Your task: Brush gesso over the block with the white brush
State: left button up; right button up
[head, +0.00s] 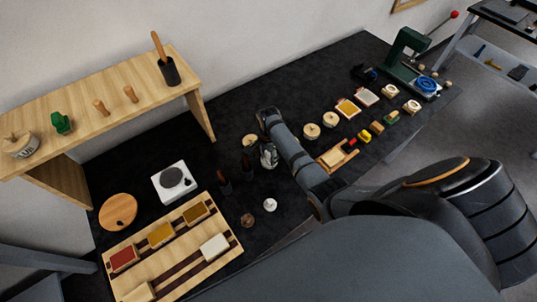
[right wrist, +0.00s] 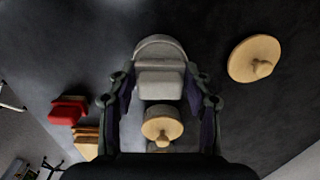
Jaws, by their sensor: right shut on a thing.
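My right gripper (head: 268,158) hangs over the middle of the dark table. In the right wrist view its two fingers (right wrist: 160,90) are shut on a pale grey-white thing (right wrist: 160,52) with a rounded top end. I cannot tell for sure that this is the white brush. A wooden tray (head: 180,260) at lower left bears a whitish block (head: 215,247), a red one (head: 123,258) and two ochre ones. A small white knobbed piece (head: 270,205) stands right of the tray, apart from the gripper. My left gripper is not in view.
Round wooden lids with knobs (head: 311,130) lie right of the gripper, beside a red piece (head: 350,145). Two dark upright things (head: 225,181) stand left of it. A white square plate (head: 172,182) and a wooden shelf (head: 100,95) are at left. A green press (head: 408,48) stands at back right.

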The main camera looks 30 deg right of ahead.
jog(key=shift+s, duration=0.1)
dwell(0.4)
jog(key=shift+r, duration=3.5)
jog(key=shift+f, duration=0.1)
